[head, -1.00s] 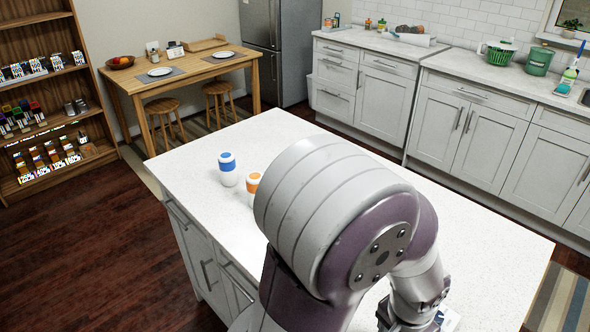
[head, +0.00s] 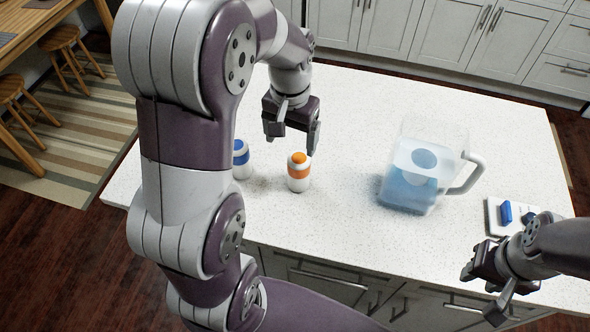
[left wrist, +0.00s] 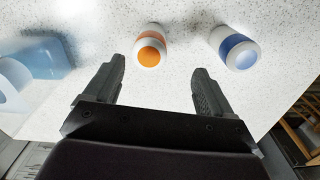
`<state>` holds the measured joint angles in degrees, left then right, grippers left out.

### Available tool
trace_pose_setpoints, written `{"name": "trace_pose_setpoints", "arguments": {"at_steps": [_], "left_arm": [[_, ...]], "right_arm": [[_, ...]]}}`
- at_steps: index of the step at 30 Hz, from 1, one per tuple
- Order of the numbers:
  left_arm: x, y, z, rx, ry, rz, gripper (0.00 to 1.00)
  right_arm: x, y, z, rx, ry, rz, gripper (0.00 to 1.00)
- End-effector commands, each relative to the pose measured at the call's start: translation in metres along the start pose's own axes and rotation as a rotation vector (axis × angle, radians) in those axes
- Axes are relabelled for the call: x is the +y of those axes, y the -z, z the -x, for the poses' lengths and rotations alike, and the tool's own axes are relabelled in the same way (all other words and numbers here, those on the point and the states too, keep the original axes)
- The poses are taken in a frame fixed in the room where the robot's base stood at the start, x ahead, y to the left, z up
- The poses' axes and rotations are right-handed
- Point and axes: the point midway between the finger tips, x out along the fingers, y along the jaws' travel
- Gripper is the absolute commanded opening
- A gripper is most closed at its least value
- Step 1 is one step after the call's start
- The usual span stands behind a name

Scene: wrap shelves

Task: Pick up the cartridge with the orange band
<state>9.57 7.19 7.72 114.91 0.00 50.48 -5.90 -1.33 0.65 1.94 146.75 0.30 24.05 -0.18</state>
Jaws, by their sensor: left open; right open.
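The cartridge with the orange band (head: 299,172) stands upright on the white counter, white with an orange top. It also shows in the left wrist view (left wrist: 151,47), just beyond the space between the fingertips. The cartridge with the blue band (head: 242,160) stands to its left in the head view, partly hidden by my left arm; in the left wrist view (left wrist: 235,48) it is on the right. My left gripper (head: 297,135) is open and empty, above and behind the orange-banded cartridge. My right gripper (head: 484,284) is open and empty near the counter's front right edge.
A clear pitcher (head: 424,172) with bluish contents stands right of the cartridges. A white tray or board (head: 493,213) with a blue item (head: 506,212) lies near my right arm. The counter (head: 350,105) is clear behind the cartridges.

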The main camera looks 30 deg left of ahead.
Motion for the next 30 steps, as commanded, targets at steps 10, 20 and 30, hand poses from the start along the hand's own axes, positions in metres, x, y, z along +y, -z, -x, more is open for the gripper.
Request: {"name": "trace_pose_setpoints", "arguments": {"at_steps": [10,20,30], "left_arm": [[0.006,0.004,-0.050,-0.001,0.000,-0.001,0.84],[0.007,0.005,-0.077,0.005,0.001,0.000,0.84],[0.007,0.005,-0.076,0.005,0.001,0.000,0.23]], "right_arm": [[0.000,0.002,0.011,0.003,0.000,0.000,0.40],[0.000,0.002,0.010,0.003,0.000,0.000,0.40],[0.000,0.002,0.010,0.003,0.000,0.000,0.40]]}}
